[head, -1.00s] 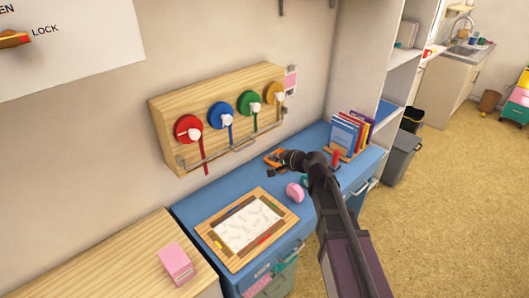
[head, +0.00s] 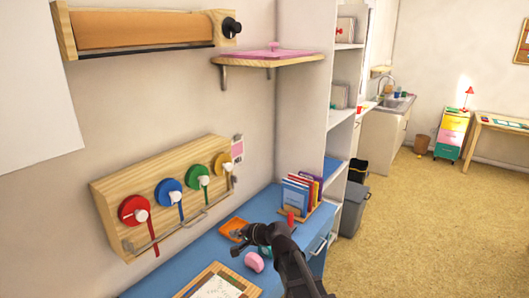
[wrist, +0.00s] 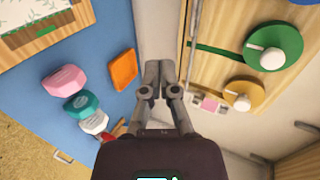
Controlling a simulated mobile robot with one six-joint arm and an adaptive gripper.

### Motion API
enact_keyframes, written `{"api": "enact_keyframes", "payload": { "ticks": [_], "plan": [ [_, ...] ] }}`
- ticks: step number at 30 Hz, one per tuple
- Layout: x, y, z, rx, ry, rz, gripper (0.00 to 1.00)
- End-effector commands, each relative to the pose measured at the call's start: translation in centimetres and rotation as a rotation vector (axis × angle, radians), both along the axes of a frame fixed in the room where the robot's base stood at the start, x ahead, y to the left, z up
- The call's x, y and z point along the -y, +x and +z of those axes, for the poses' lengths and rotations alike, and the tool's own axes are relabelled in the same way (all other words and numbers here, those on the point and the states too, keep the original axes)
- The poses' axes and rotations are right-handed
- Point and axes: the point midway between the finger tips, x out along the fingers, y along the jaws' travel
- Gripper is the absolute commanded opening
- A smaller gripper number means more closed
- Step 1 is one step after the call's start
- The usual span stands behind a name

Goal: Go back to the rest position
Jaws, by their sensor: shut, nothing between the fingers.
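My gripper (head: 240,236) is shut and empty. In the head view it is over the blue desk, beside the flat orange square (head: 232,226). In the wrist view its fingertips (wrist: 159,66) are close together, with the orange square (wrist: 123,69) to their left on the desk and nothing held. A pink block (wrist: 64,80), a teal block (wrist: 82,104) and a white block (wrist: 94,122) lie in a row to the left. The pink block also shows in the head view (head: 254,262), just below my gripper.
A wooden wall panel (head: 108,200) carries red, blue, green and yellow discs. Upright books (head: 297,192) stand at the desk's back right. A wall shelf (head: 240,60) hangs above. Grey bin (head: 354,208) and open floor (head: 430,225) lie to the right.

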Motion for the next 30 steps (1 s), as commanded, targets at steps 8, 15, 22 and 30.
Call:
{"api": "enact_keyframes", "payload": {
  "ticks": [8,15,22,30],
  "plan": [
    [6.8,-3.2,-3.8,0.007,-0.298,0.121,0.0],
    [16.6,-8.1,-7.9,-0.074,-0.668,0.281,0.0],
    [25.3,-13.3,-9.8,-0.224,-0.939,0.416,0.0],
    [29.6,-16.0,-10.0,-0.326,-1.055,0.48,0.0]
  ]
}}
